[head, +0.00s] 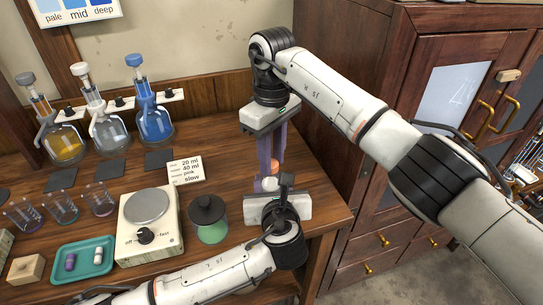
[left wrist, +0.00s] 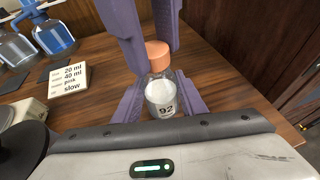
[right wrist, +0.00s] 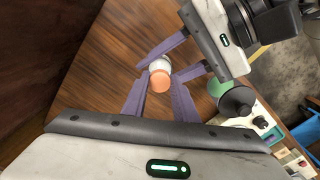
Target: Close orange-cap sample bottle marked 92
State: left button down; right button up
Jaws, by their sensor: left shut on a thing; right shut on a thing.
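In the head view the cap (head: 272,168) is partly hidden between purple fingers. My left gripper (head: 268,184) comes in low from the front and is shut on the bottle's body. My right gripper (head: 271,164) reaches down from above and is shut on the cap. The right wrist view shows the cap (right wrist: 159,80) between the right fingers.
A green jar with a dark lid (head: 208,218) and a hotplate (head: 148,222) stand left of the bottle. A note card (head: 185,171) is behind them. A teal tray (head: 108,262) and several flasks are farther left. The wooden cabinet (head: 400,120) is close on the right.

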dwell(0.3)
jog(key=o, duration=1.1)
jog(key=shift+r, duration=2.25)
jog(key=shift+c, duration=0.6)
